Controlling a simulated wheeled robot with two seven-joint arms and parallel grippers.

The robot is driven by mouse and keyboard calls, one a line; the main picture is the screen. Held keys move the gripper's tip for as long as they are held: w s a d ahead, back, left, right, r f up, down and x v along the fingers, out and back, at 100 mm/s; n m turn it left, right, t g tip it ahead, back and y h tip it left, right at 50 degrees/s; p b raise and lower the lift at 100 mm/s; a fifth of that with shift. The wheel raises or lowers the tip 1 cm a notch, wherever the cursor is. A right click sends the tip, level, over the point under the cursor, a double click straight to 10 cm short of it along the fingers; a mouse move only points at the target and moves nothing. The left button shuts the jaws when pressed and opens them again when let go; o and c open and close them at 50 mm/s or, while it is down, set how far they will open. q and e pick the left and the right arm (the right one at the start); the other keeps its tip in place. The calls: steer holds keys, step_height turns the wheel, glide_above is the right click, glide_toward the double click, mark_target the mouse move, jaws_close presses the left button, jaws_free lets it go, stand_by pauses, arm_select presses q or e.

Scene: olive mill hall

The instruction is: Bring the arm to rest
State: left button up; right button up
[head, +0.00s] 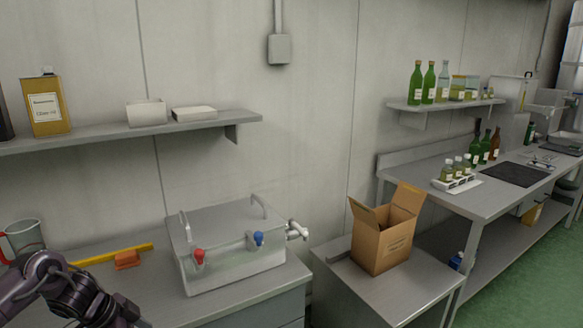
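My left arm comes in at the lower left, in front of the left counter (250,306). Its dark links run down to the bottom edge of the head view, and no fingertips show, so its gripper is out of the picture. My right arm and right gripper do not show at all.
A steel tank (230,243) with red and blue taps stands on the left counter, near a yellow-handled tool (112,255) and a jug (25,238). An open cardboard box (383,246) stands on a lower bench. Bottles in a white rack (456,183) stand on the right table.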

arm_select(q)
steer(key=w+d+f+n+t+h, duration=0.15)
steer(key=d+f, duration=0.25)
steer(key=f, duration=0.7)
steer(key=d+f+n+t+y, duration=0.15)
steer(key=d+f, duration=0.25)
steer(key=f, duration=0.7)
steer(key=s+f+n, duration=0.2)
steer(key=s+f, duration=0.4)
steer(key=f, duration=0.4)
steer(key=s+f+n+g+y, duration=0.1)
steer(key=s+f+n+y, duration=0.1)
steer(key=s+f, duration=0.75)
steer(key=s+f+n+g+y, duration=0.1)
steer(key=s+f, duration=0.5)
steer(key=s, duration=0.6)
steer(key=s+d+f+g+y, duration=0.1)
steer(key=s+f, duration=0.1)
steer(key=s, duration=0.7)
steer(key=s+d+f+n+g+y, duration=0.1)
steer(key=s+f+g, duration=0.1)
steer(key=s, duration=0.7)
steer(key=shift+s+d+f, duration=0.25)
steer(key=shift+s+f, duration=0.05)
steer(key=shift+f, duration=0.25)
